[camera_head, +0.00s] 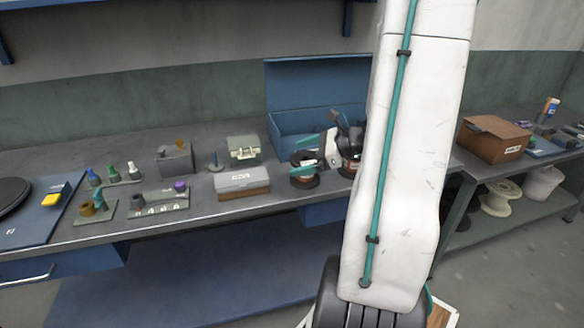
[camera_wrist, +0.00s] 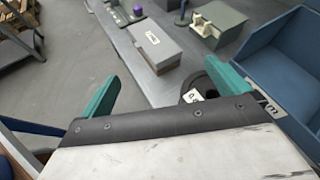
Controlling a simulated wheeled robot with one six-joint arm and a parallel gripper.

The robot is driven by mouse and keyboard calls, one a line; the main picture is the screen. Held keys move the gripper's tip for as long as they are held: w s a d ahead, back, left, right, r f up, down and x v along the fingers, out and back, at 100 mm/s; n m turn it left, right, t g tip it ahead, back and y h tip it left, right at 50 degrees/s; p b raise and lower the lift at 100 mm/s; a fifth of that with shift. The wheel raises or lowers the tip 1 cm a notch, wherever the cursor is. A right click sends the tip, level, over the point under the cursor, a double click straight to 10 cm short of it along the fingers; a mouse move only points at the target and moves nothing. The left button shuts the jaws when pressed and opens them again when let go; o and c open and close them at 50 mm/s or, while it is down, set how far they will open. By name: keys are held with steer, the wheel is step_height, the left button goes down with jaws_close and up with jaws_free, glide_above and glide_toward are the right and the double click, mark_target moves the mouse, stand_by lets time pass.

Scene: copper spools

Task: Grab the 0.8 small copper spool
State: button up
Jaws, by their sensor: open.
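Several dark-flanged copper spools stand on the bench in front of the blue bin. In the head view one spool (camera_head: 304,182) is at the front, just below my gripper (camera_head: 309,155), and others behind it are partly hidden by the gripper and arm. My gripper is open and empty, with its teal fingers spread apart. In the wrist view my gripper (camera_wrist: 165,86) shows a dark spool (camera_wrist: 213,84) with a white tag close beside the right finger, partly hidden by it. The tag is too small to read, so I cannot tell which spool is the 0.8 one.
The open blue bin (camera_head: 290,122) stands behind the spools. A grey-lidded box (camera_head: 243,186) and a green case (camera_head: 243,152) are to the left. A brown box (camera_head: 494,138) sits on the right bench. My arm hides the bench's middle right.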

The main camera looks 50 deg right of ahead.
mark_target(307, 159)
steer(key=d+f+m+h, duration=0.1)
steer(key=d, duration=0.1)
steer(key=s+d+f+m+t+h, duration=0.1)
steer(key=d+m, duration=0.1)
steer(key=d, duration=0.1)
steer(key=s+d+f+m+t+h, duration=0.1)
steer(key=d+m, duration=0.1)
steer(key=shift+s+d+f, duration=0.15)
steer(key=shift+d+f, duration=0.15)
steer(key=shift+d, duration=0.1)
steer(key=x, duration=0.7)
steer(key=shift+d, duration=0.1)
steer(key=shift+r, duration=0.1)
steer(key=c, duration=1.3)
steer(key=shift+o, duration=0.3)
